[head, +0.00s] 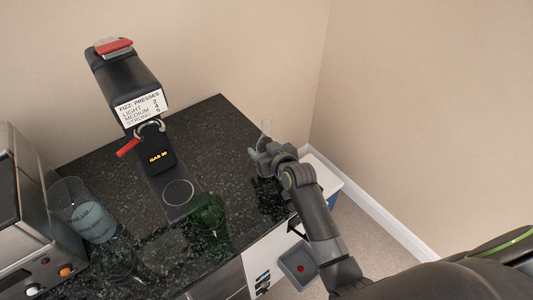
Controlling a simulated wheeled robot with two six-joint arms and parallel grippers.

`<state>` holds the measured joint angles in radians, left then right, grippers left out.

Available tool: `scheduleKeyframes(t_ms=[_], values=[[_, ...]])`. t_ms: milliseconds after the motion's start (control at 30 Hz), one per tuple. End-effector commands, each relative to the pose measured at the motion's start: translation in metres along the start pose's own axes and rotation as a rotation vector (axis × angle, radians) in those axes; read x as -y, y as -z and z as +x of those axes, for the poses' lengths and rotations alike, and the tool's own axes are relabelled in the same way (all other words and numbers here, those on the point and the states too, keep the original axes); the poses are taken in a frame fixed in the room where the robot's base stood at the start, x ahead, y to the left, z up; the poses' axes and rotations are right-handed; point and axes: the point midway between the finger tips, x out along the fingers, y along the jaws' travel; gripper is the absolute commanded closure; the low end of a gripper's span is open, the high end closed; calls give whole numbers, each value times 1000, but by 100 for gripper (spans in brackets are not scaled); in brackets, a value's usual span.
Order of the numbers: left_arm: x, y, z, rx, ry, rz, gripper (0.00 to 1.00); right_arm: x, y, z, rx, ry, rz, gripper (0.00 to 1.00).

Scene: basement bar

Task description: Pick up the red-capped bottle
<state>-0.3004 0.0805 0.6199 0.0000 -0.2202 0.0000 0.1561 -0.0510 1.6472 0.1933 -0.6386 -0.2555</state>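No bottle with a red cap can be made out in the head view. A small clear, upright piece (266,128) shows just behind my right gripper (262,150), at the right side of the dark counter. It may be part of a bottle or of the gripper; I cannot tell. My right arm comes in from the lower right and its wrist hides what lies beneath. The fingers are small and partly hidden, so their opening is unclear. My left gripper is out of view.
A black fizz machine (127,85) with a red top button stands at the back of the speckled counter (95,158). A green glass (208,222) stands in front, a clear printed container (88,215) at left, beside a metal appliance (22,205). Walls close the back and right.

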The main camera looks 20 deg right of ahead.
Motion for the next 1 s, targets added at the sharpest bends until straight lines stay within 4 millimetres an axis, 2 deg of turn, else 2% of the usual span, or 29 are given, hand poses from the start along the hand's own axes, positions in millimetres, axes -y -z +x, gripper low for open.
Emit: scheduleKeyframes(t_ms=[33, 200, 567, 1000], values=[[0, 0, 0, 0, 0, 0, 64, 0, 0, 0, 0, 0, 0, 64], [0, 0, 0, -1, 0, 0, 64, 0, 0, 0, 0, 0, 0, 86], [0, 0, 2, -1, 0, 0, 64, 0, 10, -3, -7, 0, -1, 86], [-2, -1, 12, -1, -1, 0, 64, 0, 79, -31, -10, 0, -2, 86]])
